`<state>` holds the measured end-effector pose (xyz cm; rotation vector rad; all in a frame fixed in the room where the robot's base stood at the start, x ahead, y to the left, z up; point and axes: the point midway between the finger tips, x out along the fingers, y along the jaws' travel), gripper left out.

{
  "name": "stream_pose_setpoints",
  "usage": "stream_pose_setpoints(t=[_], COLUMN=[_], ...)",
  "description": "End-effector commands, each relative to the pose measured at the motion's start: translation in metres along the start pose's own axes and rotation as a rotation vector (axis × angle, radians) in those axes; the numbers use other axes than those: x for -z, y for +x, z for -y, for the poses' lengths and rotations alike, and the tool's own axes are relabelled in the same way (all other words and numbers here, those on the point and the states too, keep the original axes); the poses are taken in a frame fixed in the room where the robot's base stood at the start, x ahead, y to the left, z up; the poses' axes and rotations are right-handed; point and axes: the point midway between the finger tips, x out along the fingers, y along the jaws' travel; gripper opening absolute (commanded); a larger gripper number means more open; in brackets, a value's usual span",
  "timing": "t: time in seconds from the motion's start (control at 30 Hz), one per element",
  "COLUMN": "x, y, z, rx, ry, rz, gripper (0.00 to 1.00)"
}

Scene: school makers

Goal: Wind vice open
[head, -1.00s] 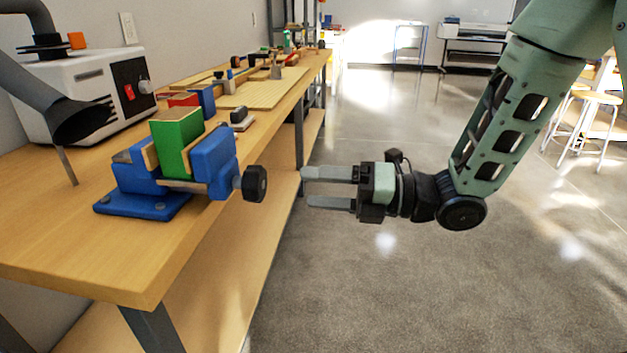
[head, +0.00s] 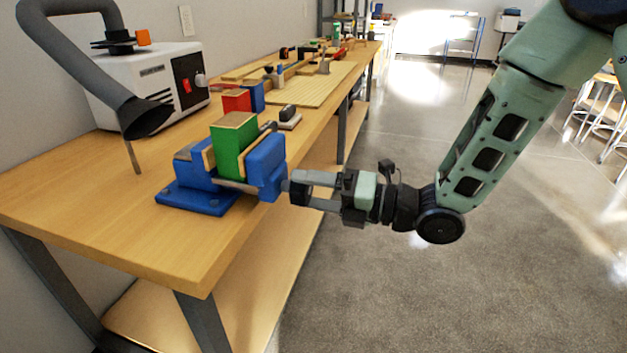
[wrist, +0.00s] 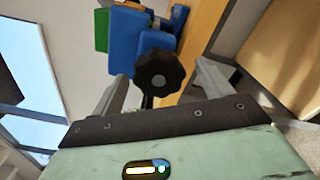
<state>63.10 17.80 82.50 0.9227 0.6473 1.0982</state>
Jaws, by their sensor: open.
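The blue vice (head: 264,166) stands on the workbench near its front edge, with a green block (head: 233,146) upright between its jaws. Its black knob (head: 299,190) faces right, towards my gripper (head: 312,192). My gripper is open and its fingers reach to the knob, one above and one below it in the head view. In the wrist view the knob (wrist: 159,73) shows just beyond and between the open fingers of my gripper (wrist: 165,90), with the vice (wrist: 125,42) behind it. I cannot tell whether the fingers touch the knob.
The wooden workbench (head: 120,215) runs along the wall. A white machine (head: 150,80) and a grey hose nozzle (head: 145,118) stand left of the vice. Red and blue blocks (head: 237,100) and a wooden board (head: 310,88) lie behind it.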

Motion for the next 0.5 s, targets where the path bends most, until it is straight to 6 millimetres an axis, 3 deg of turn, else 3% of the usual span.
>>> stream_pose_setpoints(t=[0.5], x=[-0.0032], y=[-0.0005], z=[-0.0058], rx=[0.000], ry=[0.298], rz=[0.001], gripper=[0.78])
